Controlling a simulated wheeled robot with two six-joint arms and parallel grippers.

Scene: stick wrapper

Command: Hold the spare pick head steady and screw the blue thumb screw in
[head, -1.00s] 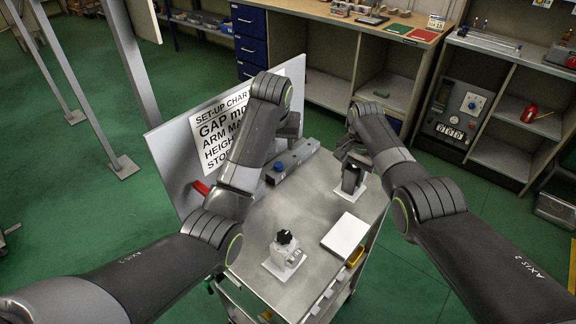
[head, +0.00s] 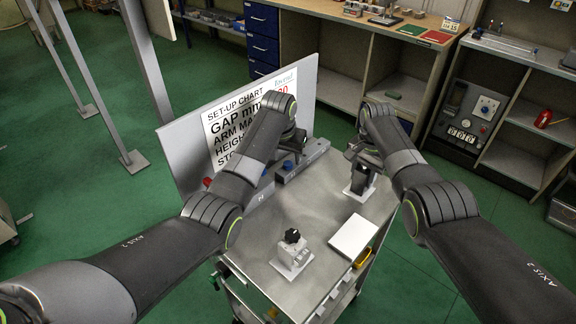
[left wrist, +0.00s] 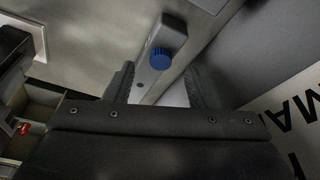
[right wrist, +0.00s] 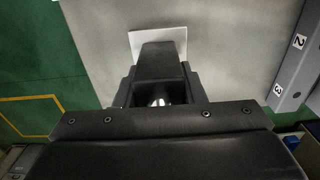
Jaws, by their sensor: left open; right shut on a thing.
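The blue thumb screw (left wrist: 160,61) sits on a long grey bar; in the head view the screw (head: 288,165) shows near the bar's near end. My left gripper (left wrist: 162,84) is open, its fingers on either side of the bar; whether they touch it I cannot tell. In the head view my left gripper (head: 292,148) is by the bar, partly hidden by its arm. My right gripper (right wrist: 160,96) is shut on a dark block, apparently the spare pick head (right wrist: 158,62), over a white plate (right wrist: 174,35). The block (head: 360,181) shows in the head view too.
All this is on a grey metal trolley top (head: 318,205). A grey fixture with a black knob (head: 292,237) and a white block (head: 354,235) stand nearer me. A set-up chart board (head: 190,150) rises along the left edge. The trolley top's middle is clear.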

